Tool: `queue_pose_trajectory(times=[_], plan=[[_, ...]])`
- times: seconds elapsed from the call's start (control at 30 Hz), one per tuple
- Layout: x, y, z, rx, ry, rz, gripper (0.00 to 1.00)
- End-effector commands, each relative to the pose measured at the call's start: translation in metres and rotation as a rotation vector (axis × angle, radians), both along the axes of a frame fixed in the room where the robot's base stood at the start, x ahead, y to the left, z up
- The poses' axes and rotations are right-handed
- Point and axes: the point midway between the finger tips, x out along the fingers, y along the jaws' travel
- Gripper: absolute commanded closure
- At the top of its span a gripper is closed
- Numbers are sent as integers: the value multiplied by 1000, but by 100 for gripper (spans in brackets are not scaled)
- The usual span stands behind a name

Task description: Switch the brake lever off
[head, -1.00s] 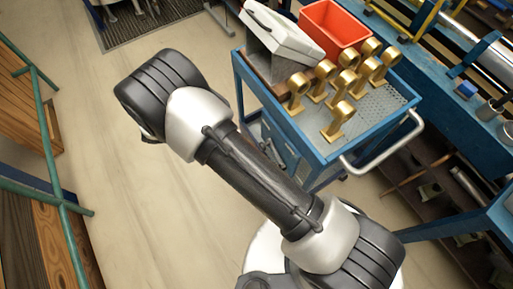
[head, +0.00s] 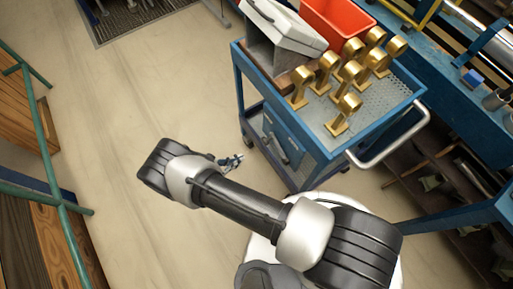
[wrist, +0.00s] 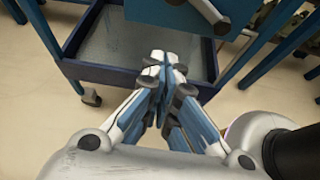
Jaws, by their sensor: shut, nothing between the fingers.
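I cannot make out a brake lever in either view. My gripper (wrist: 165,62) is shut and empty, its blue and white fingers together in front of the lower shelf (wrist: 110,50) of a blue cart. In the head view my gripper (head: 232,160) shows small beside the cart's left side, low over the floor, partly hidden by my arm.
The blue cart (head: 362,141) carries several brass parts (head: 342,114), a grey-white box (head: 284,30) and a red bin (head: 337,22). A blue workbench (head: 465,110) stands at the right. Green railings (head: 45,130) stand at the left. The floor between is clear.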

Motion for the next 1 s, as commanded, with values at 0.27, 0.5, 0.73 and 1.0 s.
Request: queue_pose_trajectory(times=[0.27, 0.5, 0.73, 1.0], plan=[[12, -19, -12, -2, 1, -5, 100], [39, -57, -36, -1, 2, -5, 100], [54, -75, -25, 1, -1, 0, 100], [53, -79, -5, 1, 1, -1, 100]])
